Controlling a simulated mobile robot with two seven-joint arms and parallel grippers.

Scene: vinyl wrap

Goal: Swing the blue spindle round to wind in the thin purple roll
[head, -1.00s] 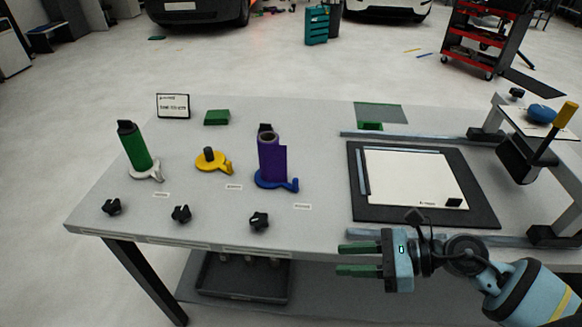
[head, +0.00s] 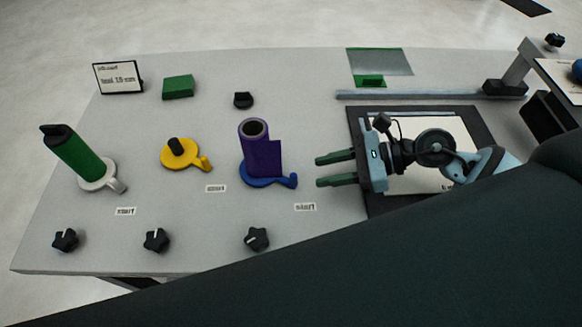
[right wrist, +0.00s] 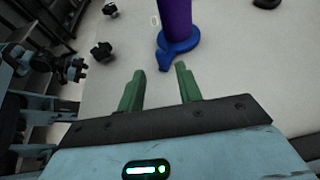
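The purple roll (head: 262,156) stands upright on the blue spindle (head: 268,180), with a loose flap on its right side. The blue spindle is a round base with a short handle (head: 291,181) pointing right. My right gripper (head: 318,171) is open and empty, a little to the right of the handle, its green fingers pointing left. In the right wrist view the purple roll (right wrist: 175,20) and the blue spindle (right wrist: 180,42) are ahead of the open fingers (right wrist: 158,82), apart from them. My left gripper is not clearly visible in the head view.
A yellow spindle (head: 180,155) is empty. Black knobs (head: 256,238) line the front. A black-framed board (head: 376,200) lies under my right arm. A dark part of my body covers the lower right.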

